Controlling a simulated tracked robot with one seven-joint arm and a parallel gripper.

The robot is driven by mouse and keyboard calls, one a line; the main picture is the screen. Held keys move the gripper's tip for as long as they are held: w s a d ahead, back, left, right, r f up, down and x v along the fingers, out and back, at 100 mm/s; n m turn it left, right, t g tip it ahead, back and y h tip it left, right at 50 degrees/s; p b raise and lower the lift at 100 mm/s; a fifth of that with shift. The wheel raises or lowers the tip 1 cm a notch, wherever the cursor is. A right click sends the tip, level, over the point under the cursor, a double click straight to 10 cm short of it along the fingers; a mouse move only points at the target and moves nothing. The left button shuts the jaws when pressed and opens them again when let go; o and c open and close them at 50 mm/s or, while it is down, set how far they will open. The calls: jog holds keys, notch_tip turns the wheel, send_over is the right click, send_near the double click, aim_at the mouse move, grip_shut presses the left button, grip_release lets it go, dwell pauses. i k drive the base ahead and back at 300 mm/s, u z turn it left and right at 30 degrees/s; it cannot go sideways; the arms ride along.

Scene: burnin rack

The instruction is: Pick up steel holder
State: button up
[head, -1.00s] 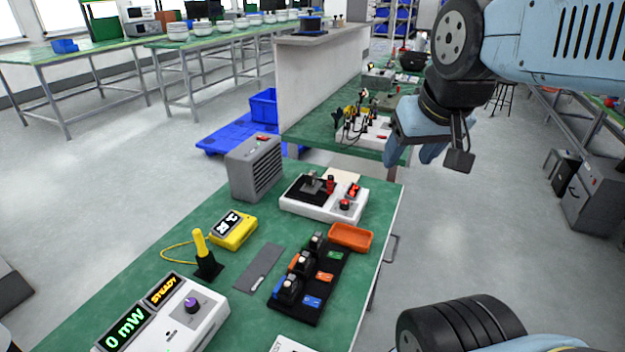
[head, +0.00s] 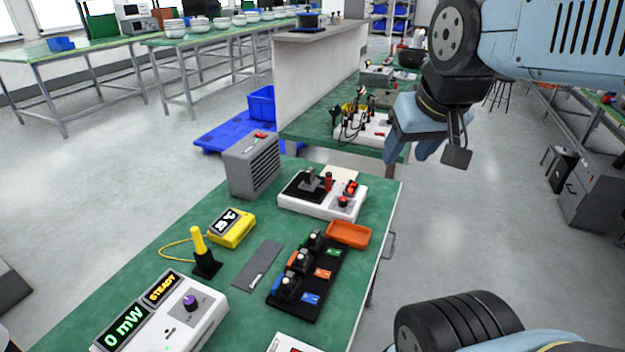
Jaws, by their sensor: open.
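Three small dark holders with metallic tops stand in a black rack (head: 278,312) on the green bench. One is beside a green label (head: 327,250), one beside an orange label (head: 322,273), and one (head: 288,287) beside a blue label. A grey metallic piece (head: 311,178) also stands on the black pad of a white fixture (head: 290,207) behind the rack. I cannot tell for sure which of these is the steel holder. My gripper (head: 408,152) hangs at upper right, beyond the bench's right edge, well apart from them, open, with nothing visible in it.
An orange tray (head: 349,234) lies between rack and fixture. A grey vented box (head: 252,166), yellow meter (head: 232,228), yellow-topped probe stand (head: 204,256) and white power meter (head: 185,322) stand to the left. A dark grey strip (head: 258,266) lies left of the rack.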

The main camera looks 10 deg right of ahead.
aim_at(327, 186)
jog(key=u, duration=1.05)
jog(key=k, duration=1.5)
jog(key=z, duration=0.9)
jog(key=i, duration=1.7)
